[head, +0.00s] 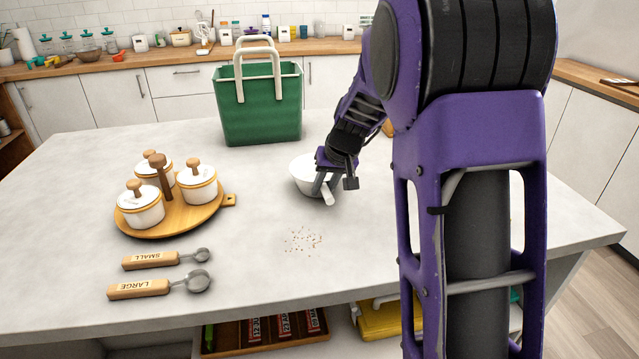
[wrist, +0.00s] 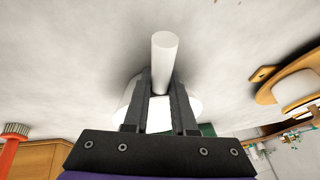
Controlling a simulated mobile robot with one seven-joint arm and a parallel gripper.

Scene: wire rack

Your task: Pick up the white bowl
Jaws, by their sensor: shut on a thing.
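The white bowl (head: 301,174) is over the middle of the grey island top, partly hidden by my gripper (head: 327,183). A short white rod like a handle (head: 328,196) sticks out at its front. In the wrist view the rod (wrist: 164,60) runs between the two dark fingers of my gripper (wrist: 160,95), with the bowl (wrist: 128,104) behind them. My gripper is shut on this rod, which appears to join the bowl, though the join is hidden. I cannot tell whether the bowl touches the top.
A green basket (head: 260,115) stands behind the bowl. A round wooden tray (head: 212,207) with lidded white jars is at left. Two measuring spoons (head: 140,289) lie at front left. Small crumbs (head: 303,241) are scattered in front of the bowl. The top between jars and bowl is clear.

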